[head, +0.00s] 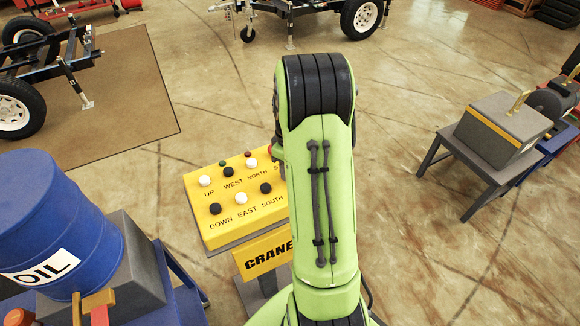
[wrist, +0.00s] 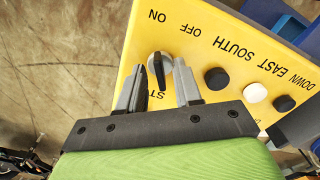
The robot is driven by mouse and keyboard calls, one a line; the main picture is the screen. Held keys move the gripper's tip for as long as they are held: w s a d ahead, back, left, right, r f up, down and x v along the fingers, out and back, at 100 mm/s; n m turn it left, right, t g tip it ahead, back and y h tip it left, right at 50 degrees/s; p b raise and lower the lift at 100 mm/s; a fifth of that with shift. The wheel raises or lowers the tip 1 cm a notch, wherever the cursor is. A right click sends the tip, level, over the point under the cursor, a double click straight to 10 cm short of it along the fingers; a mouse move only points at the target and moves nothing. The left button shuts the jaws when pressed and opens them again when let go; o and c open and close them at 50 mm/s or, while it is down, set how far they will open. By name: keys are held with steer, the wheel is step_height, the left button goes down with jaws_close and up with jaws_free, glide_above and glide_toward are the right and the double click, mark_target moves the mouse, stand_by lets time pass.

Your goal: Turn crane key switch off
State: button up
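The crane key switch (wrist: 159,70) is a black knob on a round silver base. In the wrist view it sits on the yellow crane panel (wrist: 205,55) near the ON and OFF labels. The knob's long side lines up roughly with ON. My gripper (wrist: 160,76) is open, with one finger on each side of the switch. I cannot tell whether either finger touches it. In the head view the yellow panel (head: 220,224) shows, but my green arm hides the switch and my gripper. The label reading "ST" is partly hidden by the gripper.
Black and white buttons (wrist: 256,93) lie to the right of the switch in the wrist view. In the head view, a blue oil drum (head: 60,215) stands left of the panel. A grey toolbox (head: 503,132) rests on a stool (head: 452,150) at right. The floor between is clear.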

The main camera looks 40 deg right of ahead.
step_height(320, 180, up, 16)
steer(key=p, duration=0.1)
steer(key=shift+f+p, duration=0.15)
steer(key=shift+p, duration=0.25)
steer(key=s+a+r+m+t, duration=0.1)
steer(key=s+a+r, duration=0.15)
steer(key=a, duration=0.35)
steer(key=s+a+r+t, duration=0.1)
steer(key=a+r, duration=0.2)
steer(key=a, duration=0.4)
steer(key=s+a+f+m+t, duration=0.1)
steer(key=s+a+m+t, duration=0.1)
steer(key=s+a, duration=0.8)
steer(key=shift+s+f+t, duration=0.3)
steer(key=shift+s+t, duration=0.5)
steer(key=shift+s, duration=0.4)
